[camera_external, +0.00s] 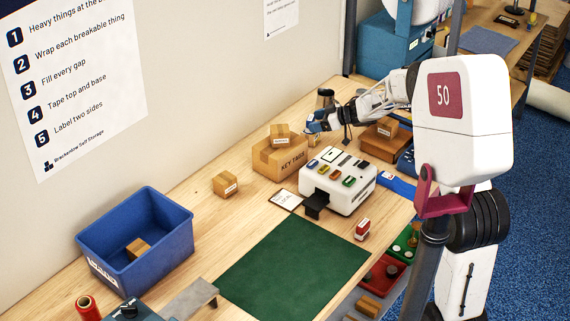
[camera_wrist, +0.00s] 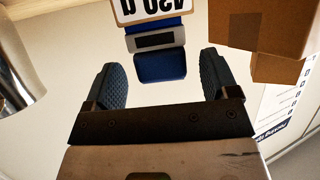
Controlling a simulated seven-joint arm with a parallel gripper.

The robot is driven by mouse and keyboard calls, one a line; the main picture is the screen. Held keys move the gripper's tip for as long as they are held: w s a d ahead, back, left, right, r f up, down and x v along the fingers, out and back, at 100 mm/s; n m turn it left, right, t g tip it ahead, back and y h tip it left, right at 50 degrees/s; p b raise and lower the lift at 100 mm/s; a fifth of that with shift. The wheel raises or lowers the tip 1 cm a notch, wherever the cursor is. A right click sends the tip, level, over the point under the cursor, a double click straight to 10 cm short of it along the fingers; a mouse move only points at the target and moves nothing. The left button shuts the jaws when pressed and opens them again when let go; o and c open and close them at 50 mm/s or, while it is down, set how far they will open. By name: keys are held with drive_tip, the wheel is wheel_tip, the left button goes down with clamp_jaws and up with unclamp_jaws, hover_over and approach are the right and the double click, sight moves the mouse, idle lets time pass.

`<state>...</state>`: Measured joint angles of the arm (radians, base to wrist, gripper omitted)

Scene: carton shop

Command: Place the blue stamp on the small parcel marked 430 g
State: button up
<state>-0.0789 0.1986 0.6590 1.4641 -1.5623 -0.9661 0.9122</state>
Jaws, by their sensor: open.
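The blue stamp (camera_wrist: 160,66) shows in the wrist view, with a grey band and dark panel across it. It lies between my open fingertips, with a gap on each side. The small parcel's white label (camera_wrist: 152,9), reading 430 g upside down, borders the stamp at the picture's top. The stamp appears to stand on that parcel. In the external view, my gripper (camera_external: 318,121) is just above the small parcel (camera_external: 313,141), behind the white machine. The stamp is hard to separate from my fingers there, and the parcel is partly hidden.
The KEY TAGS carton (camera_external: 279,160) with a small box (camera_external: 280,135) on top stands close left of the parcel. A dark cylinder (camera_external: 325,98) stands behind. The white machine (camera_external: 337,184) is in front. A red stamp (camera_external: 362,230) stands beside the green mat (camera_external: 295,268).

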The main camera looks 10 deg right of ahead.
drive_tip(key=v, duration=0.2)
drive_tip(key=shift+s+d+r, duration=0.1)
drive_tip(key=shift+d+r, duration=0.15)
drive_tip(key=shift+r, duration=0.05)
wheel_tip(320, 180, up, 7)
drive_tip(key=shift+f, duration=0.25)
drive_tip(key=shift+a, duration=0.1)
idle(0.4)
